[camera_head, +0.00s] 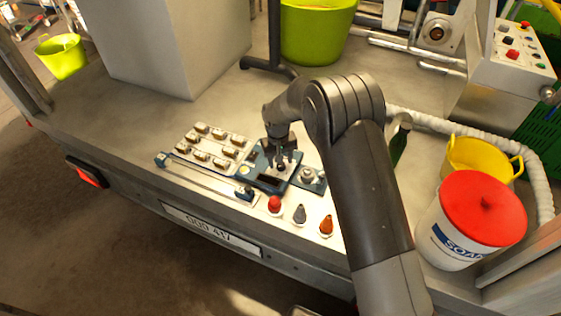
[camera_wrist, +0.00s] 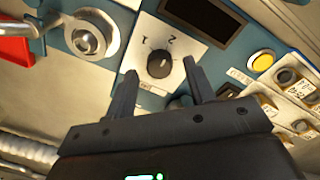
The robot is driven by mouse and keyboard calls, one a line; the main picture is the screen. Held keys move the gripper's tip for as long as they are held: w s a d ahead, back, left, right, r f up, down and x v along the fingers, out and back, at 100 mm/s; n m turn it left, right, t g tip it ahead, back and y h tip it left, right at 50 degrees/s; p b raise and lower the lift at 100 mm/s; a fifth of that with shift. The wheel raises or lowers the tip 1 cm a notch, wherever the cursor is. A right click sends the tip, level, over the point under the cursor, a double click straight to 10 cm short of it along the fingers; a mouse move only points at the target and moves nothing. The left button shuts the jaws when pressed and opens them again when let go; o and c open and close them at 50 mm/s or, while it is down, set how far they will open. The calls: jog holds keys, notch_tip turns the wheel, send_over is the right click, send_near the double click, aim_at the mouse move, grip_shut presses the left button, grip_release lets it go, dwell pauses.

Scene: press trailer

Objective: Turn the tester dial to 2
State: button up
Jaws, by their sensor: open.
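The tester (camera_head: 256,174) is a blue panel on the trailer bed in the head view. In the wrist view its dial (camera_wrist: 159,65) is a round black knob on a white plate (camera_wrist: 190,47) with the marks 1 and 2 along its upper side. I cannot tell clearly which mark the dial points to. My gripper (camera_head: 281,163) points down over the tester. In the wrist view my gripper (camera_wrist: 161,78) is open, with one finger on each side of the dial and nothing held. In the head view the gripper largely hides the dial.
A dark display (camera_wrist: 208,18) and a yellow button (camera_wrist: 262,60) are beside the dial. A round metal fitting (camera_wrist: 90,40) is at the left. Red, grey and orange knobs (camera_head: 300,215) stand in front. A soap bucket (camera_head: 450,235) stands right.

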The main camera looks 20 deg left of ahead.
aim_at(280, 164)
notch_tip(280, 164, up, 10)
jog(key=shift+s+a+f, duration=0.2)
dwell(0.4)
jog(key=s+d+r+m+t+y, duration=0.1)
jog(key=s+d+r+m, duration=0.1)
jog(key=d+r, duration=1)
jog(key=s+d+r+m+t, duration=0.1)
jog(key=s+d+r+m, duration=0.1)
jog(key=d+r, duration=1)
jog(key=s+d+m+t, duration=0.3)
jog(key=s+d+m, duration=0.1)
jog(key=s+d, duration=1.5)
jog(key=shift+s+d+r+h, duration=0.3)
jog(key=shift+s+d, duration=0.1)
jog(key=shift+s, duration=0.7)
